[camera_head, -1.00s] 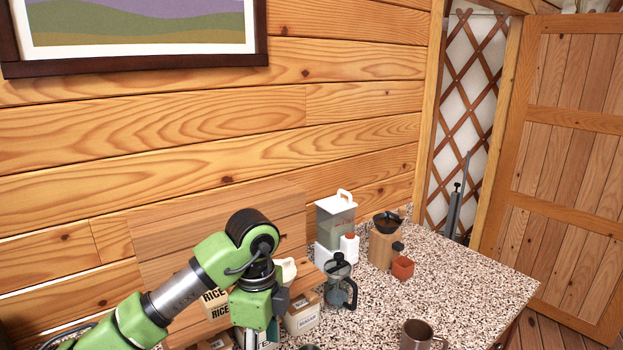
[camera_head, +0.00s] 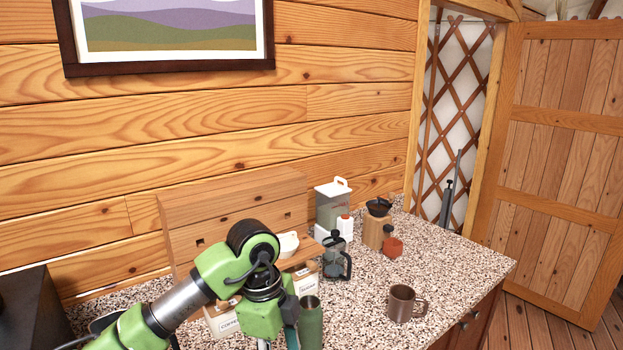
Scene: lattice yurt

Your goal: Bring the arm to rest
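My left arm, green with a grey metal section, reaches in from the lower left and bends down over the counter. Its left gripper (camera_head: 265,343) points down at the bottom edge, mostly cut off, so I cannot tell whether its fingers are open or hold anything. A dark green cylinder (camera_head: 311,325) stands just right of it; I cannot tell whether they touch. My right arm and gripper are not in view.
On the speckled counter (camera_head: 365,290) are a French press (camera_head: 336,258), a brown mug (camera_head: 405,303), a white-lidded container (camera_head: 334,210), a wooden grinder (camera_head: 376,226) and an orange cup (camera_head: 393,247). A wooden cabinet (camera_head: 230,215) and labelled boxes (camera_head: 306,281) stand near my arm. Open counter lies around the mug.

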